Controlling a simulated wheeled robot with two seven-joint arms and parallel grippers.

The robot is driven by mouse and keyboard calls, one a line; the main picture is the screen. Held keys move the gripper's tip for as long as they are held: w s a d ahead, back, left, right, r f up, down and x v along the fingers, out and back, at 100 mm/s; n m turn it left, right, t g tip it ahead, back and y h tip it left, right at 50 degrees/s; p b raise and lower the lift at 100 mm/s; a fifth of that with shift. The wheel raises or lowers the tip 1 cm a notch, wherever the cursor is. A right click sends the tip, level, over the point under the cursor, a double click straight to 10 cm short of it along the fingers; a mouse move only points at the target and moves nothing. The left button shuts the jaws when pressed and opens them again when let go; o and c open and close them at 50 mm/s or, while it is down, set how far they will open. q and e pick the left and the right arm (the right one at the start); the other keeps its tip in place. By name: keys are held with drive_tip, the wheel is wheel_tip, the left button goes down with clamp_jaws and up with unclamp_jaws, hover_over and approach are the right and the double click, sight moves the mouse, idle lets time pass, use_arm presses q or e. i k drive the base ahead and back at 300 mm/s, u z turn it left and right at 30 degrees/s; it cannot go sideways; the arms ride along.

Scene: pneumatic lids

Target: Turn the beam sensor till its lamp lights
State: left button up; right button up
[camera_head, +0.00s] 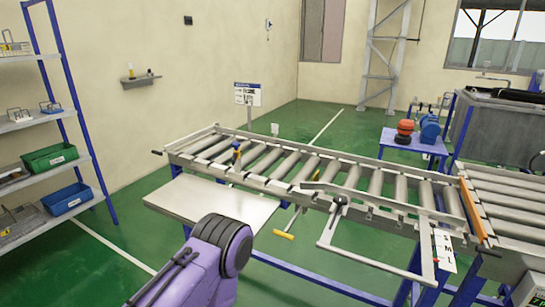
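A small upright blue-and-orange device (237,155) stands at the roller conveyor's near rail, left of its middle. It may be the beam sensor, but it is too small to be sure, and I cannot make out a lit lamp. A small pale plate (274,129) stands up at the far rail, a little to its right. The roller conveyor (330,202) runs from the back left to the right. A purple link of my arm shows at the bottom, in front of the side shelf. Neither of my grippers is in view.
A flat grey side shelf (215,198) juts out from the conveyor's near side. A yellow-handled lever (284,235) and a metal frame (375,262) also stick out there. A storage rack (50,150) stands left. Green floor is clear between rack and conveyor.

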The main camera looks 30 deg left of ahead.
sight(236, 153)
drive_tip(key=z, duration=0.05)
drive_tip(key=i, duration=0.15)
drive_tip(key=u, duration=1.1)
